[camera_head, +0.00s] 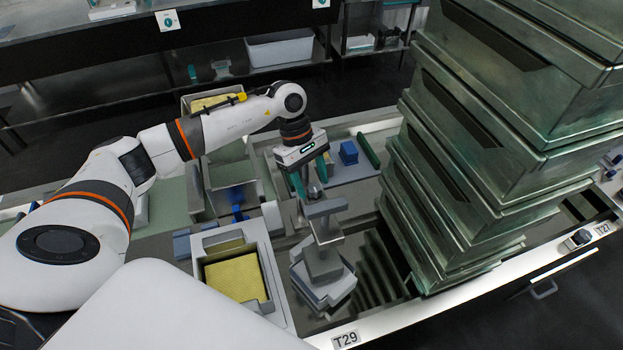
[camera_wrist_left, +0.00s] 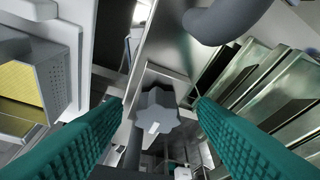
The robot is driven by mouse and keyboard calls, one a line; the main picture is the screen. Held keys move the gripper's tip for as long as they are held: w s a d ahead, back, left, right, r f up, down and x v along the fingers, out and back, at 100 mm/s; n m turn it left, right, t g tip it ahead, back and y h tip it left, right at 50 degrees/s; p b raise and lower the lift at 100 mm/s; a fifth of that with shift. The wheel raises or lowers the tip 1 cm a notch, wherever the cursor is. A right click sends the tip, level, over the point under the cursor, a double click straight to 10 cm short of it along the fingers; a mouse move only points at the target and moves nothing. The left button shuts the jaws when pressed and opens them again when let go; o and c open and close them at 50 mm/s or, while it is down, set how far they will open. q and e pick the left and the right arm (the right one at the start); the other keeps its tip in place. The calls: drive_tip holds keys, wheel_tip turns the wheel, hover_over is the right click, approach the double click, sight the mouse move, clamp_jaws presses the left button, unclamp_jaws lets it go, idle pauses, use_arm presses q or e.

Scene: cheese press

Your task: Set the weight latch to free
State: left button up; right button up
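My left gripper (camera_head: 312,178) reaches down over the top of the grey metal press (camera_head: 322,235). Its two green ribbed fingers are apart in the left wrist view (camera_wrist_left: 158,108). A grey star-shaped knob (camera_wrist_left: 156,112) with a white mark lies between the fingers, with gaps on both sides. I take this knob to be the weight latch, but no label confirms it. In the head view it is small at the gripper's tips (camera_head: 314,191). The press's lower blocks (camera_head: 320,285) stand below. My right gripper is not in view.
A grey mould with a yellow cloth (camera_head: 235,276) stands left of the press. Tall stacked green metal bins (camera_head: 480,150) stand close on its right. A blue block (camera_head: 348,152) and a green bar (camera_head: 368,150) lie behind. A dark curved part (camera_wrist_left: 225,18) is near the wrist.

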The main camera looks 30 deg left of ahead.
use_arm(q)
drive_tip(key=shift+r, duration=0.15)
drive_tip(key=b+v, duration=0.4)
drive_tip(key=v, duration=0.7)
drive_tip(key=shift+a+r, duration=0.2)
drive_tip(key=shift+r, duration=0.1)
drive_tip(key=shift+w, duration=0.1)
